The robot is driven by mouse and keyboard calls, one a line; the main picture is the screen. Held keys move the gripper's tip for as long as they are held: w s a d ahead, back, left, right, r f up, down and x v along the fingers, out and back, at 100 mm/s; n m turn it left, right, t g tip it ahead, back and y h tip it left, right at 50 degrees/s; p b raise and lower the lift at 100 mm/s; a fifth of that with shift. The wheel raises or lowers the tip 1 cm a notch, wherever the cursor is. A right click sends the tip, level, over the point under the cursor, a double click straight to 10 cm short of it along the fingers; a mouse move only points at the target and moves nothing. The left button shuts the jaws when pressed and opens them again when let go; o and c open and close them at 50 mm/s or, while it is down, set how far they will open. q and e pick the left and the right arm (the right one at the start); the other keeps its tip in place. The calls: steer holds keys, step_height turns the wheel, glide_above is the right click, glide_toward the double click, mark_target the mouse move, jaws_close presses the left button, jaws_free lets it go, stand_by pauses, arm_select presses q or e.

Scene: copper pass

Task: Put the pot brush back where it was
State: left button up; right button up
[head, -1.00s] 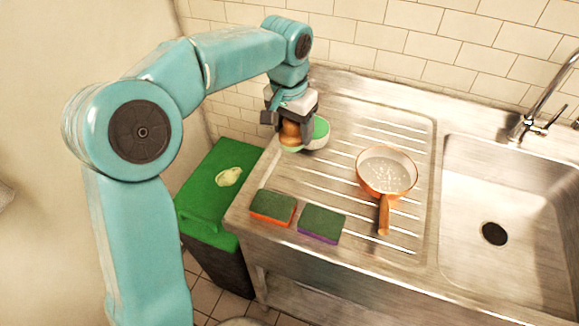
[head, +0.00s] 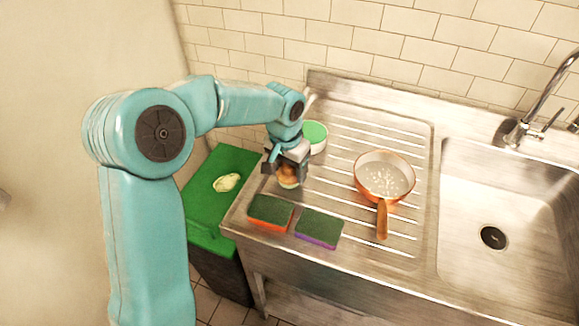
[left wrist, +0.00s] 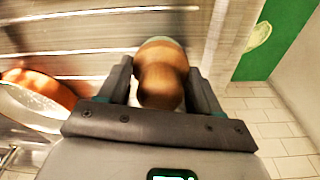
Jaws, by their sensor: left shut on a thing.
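The pot brush (head: 287,175), with a round brown wooden knob and a pale lower part, is held by my left gripper (head: 288,172). In the left wrist view the brush knob (left wrist: 162,80) sits between the two dark fingers. The brush is over the left part of the drainboard; I cannot tell whether its underside touches the metal. A round white dish with a green inside (head: 315,135) stands just behind the gripper, partly hidden by the arm. My right gripper is not in view.
Two sponges, one orange (head: 270,212) and one purple (head: 319,228), lie at the drainboard's front edge. A copper pan (head: 384,177) stands to the right, handle forward. The sink (head: 510,210) is farther right.

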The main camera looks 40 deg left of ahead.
arm_select(q)
steer(key=shift+f, duration=0.25)
steer(key=o, duration=1)
steer(key=shift+w+a, duration=0.1)
steer(key=shift+w, duration=0.05)
steer(key=shift+r, duration=0.1)
steer(key=shift+r, duration=0.55)
steer(key=r, duration=0.3)
steer(key=s+r, duration=0.1)
steer(key=r, duration=0.6)
steer(key=shift+s+p, duration=0.2)
steer(key=shift+p, duration=0.15)
steer(key=shift+s+r, duration=0.2)
steer(key=shift+r, duration=0.4)
steer(key=shift+w, duration=0.1)
